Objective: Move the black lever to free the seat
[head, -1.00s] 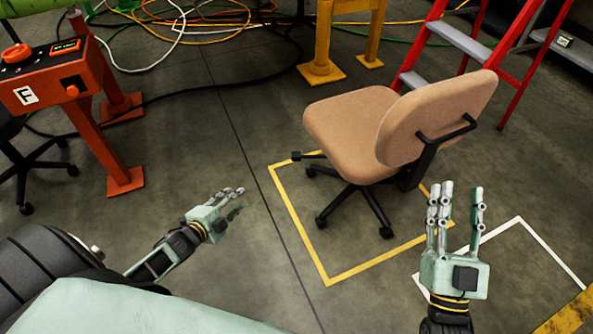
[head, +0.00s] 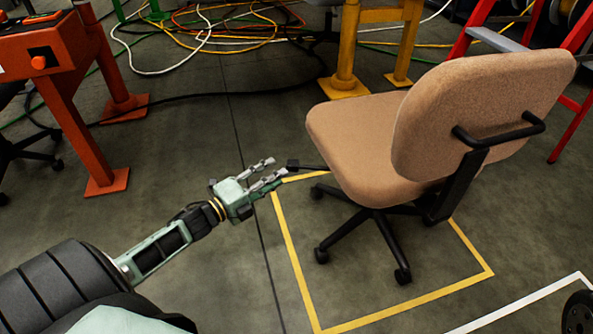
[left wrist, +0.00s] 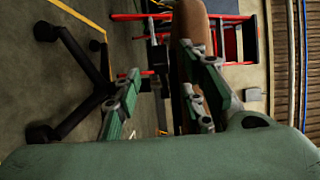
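The black lever (head: 294,165) sticks out to the left from under the tan seat (head: 350,130) of an office chair, on a thin rod with a wider end. My left gripper (head: 276,168) is just left of the lever's end, its fingers spread and pointing at it. A small gap seems to lie between them; contact is hard to judge. In the left wrist view, the spread fingers (left wrist: 160,68) frame the chair's underside, with the seat edge (left wrist: 187,20) upright behind them. A dark part shows between the fingers; I cannot tell if it is the lever. My right gripper is out of view.
The chair's black star base (head: 375,222) stands inside a yellow floor square (head: 290,245). An orange control stand (head: 75,130) is at left, a yellow post (head: 347,60) and red ladder (head: 485,38) behind. Cables (head: 215,45) lie at the back. The floor left of the square is clear.

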